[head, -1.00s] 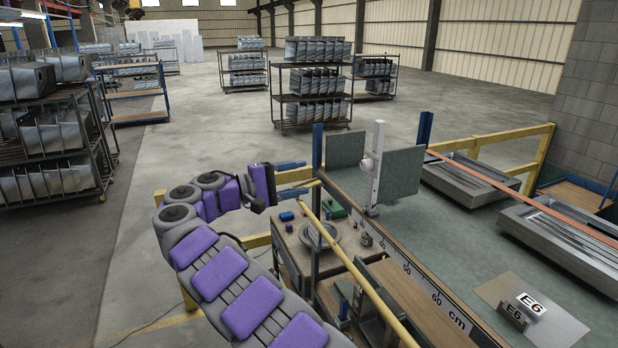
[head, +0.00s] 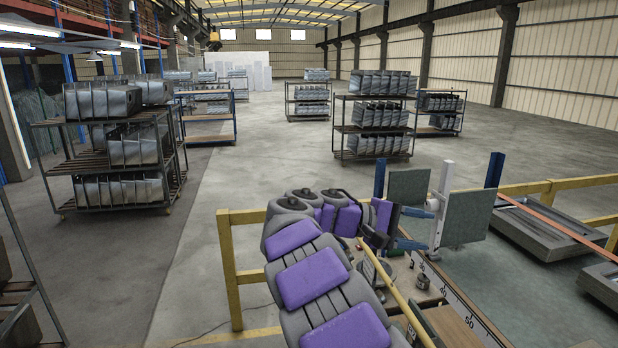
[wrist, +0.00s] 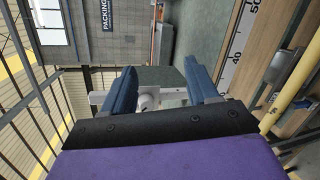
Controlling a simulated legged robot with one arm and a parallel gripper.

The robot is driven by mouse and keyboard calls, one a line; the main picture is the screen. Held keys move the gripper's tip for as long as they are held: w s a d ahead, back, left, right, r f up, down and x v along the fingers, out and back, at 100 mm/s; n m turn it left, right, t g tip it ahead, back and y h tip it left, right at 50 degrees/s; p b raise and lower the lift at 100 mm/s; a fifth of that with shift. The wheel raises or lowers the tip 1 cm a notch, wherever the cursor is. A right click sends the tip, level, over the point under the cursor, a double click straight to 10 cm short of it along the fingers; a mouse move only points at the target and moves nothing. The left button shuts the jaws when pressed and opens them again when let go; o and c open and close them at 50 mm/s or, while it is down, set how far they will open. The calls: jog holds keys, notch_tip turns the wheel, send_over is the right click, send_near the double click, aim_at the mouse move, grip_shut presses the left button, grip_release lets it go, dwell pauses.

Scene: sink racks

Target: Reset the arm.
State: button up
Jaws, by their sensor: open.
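My gripper (head: 430,229) reaches out from the purple-padded arm, with two blue fingers spread apart and nothing seen held between them. In the head view the fingertips overlap the left side of a white upright post (head: 442,208) that stands between two grey-green panels (head: 468,217). In the wrist view my gripper (wrist: 160,85) shows its two blue fingers apart, with a white part and round knob (wrist: 148,98) in the gap. I cannot tell whether the fingers touch the post or how deep it lies. My arm hides part of the bench below.
A yellow rail (head: 230,270) stands left of my arm. A ruler strip (head: 468,318) runs along the bench edge, and a metal sink tray (head: 545,232) lies at right. Loaded racks (head: 125,150) stand at left and behind. The floor between is clear.

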jog(key=s+d+f+m+g+y, duration=0.1)
jog(key=s+d+f+y, duration=0.25)
jog(key=s, duration=0.55)
jog(key=s+d+f+m+g+y, duration=0.1)
jog(key=s+d+f+y, duration=0.2)
jog(key=s, duration=0.7)
jog(key=s+a+f+m+y, duration=0.1)
jog(key=s+a+f+y, duration=0.2)
jog(key=s+a+f, duration=0.35)
jog(key=s+a+f+y, duration=0.3)
jog(key=s+a, duration=0.1)
jog(key=s, duration=0.5)
jog(key=s+a+f+m+y, duration=0.1)
jog(key=s+a+f+y, duration=0.2)
jog(key=s+a+f, duration=0.35)
notch_tip(320, 180, down, 21)
jog(key=d+b, duration=0.1)
jog(key=b, duration=2.2)
jog(key=shift+s+d+f, duration=0.2)
jog(key=shift+s+d, duration=0.15)
jog(key=shift+s, duration=0.1)
